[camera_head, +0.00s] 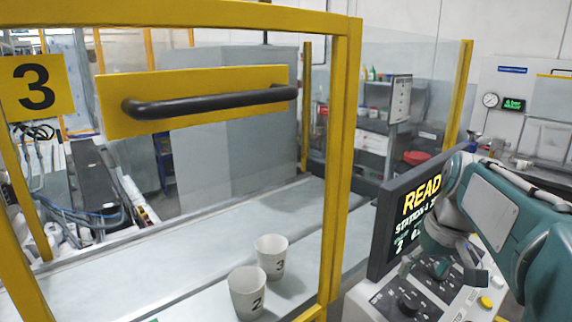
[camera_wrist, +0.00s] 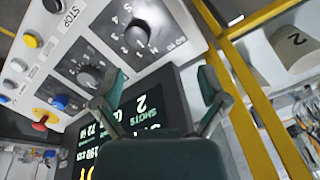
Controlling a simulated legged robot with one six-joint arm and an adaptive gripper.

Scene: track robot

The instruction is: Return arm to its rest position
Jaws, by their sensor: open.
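My arm (camera_head: 505,215), teal and grey, reaches in from the right in the head view. Whether a finger touches the panel cannot be told.
A yellow-framed door (camera_head: 342,160) with a black handle (camera_head: 205,103) stands left of the display. White cups marked 2 (camera_head: 247,298) and 3 (camera_head: 271,262) stand behind it on a grey surface (camera_head: 180,262). The panel also carries coloured buttons (camera_wrist: 40,116).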

